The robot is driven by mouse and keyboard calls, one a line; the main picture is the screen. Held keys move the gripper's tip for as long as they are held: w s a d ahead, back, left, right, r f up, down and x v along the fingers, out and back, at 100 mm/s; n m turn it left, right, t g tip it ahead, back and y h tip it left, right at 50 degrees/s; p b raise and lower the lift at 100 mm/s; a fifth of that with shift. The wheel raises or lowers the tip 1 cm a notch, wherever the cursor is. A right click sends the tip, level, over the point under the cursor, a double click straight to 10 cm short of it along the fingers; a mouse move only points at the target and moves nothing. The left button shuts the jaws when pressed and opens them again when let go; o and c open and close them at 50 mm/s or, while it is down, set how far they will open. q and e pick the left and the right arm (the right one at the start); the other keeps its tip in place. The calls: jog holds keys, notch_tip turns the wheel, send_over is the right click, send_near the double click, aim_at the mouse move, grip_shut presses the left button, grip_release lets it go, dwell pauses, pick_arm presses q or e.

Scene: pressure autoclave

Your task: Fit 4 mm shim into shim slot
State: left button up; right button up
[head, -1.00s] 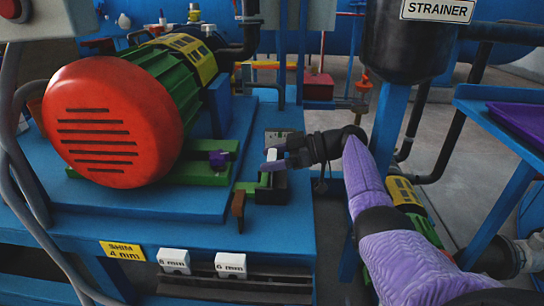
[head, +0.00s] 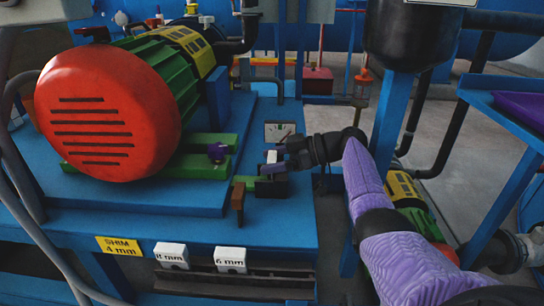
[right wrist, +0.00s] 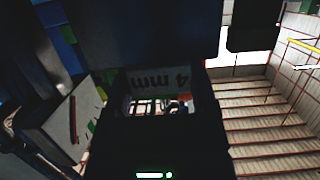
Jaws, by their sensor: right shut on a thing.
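My right gripper (head: 272,168) reaches in from the right over the blue base, beside the green motor foot. It is shut on a small pale block, the 4 mm shim (head: 271,157). In the right wrist view the shim (right wrist: 157,80) shows an upside-down "4 mm" marking, framed by the dark gripper. A dark block (head: 272,188) with a green strip lies right below the gripper; this seems to be the shim slot area. The gripper hides the slot opening, and I cannot tell whether the shim is inside it. My left gripper is not in view.
The large red-ended motor (head: 105,112) stands left of the gripper. A yellow "SHIM 4 mm" sign (head: 118,246) is on the base's front edge. White 8 mm (head: 172,255) and 6 mm (head: 230,259) shims sit in a front rack (head: 250,281). A blue table (head: 490,110) is at right.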

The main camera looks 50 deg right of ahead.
jog(key=o, duration=1.2)
jog(key=shift+o, duration=0.2)
notch_tip(320, 180, up, 10)
jog(key=p, duration=0.5)
jog(key=shift+r+p, duration=0.15)
jog(key=shift+p, duration=0.25)
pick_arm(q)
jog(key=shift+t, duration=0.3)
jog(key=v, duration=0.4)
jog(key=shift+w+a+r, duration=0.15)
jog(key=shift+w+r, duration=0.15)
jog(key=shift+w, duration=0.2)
pick_arm(e)
jog(key=shift+f, duration=0.25)
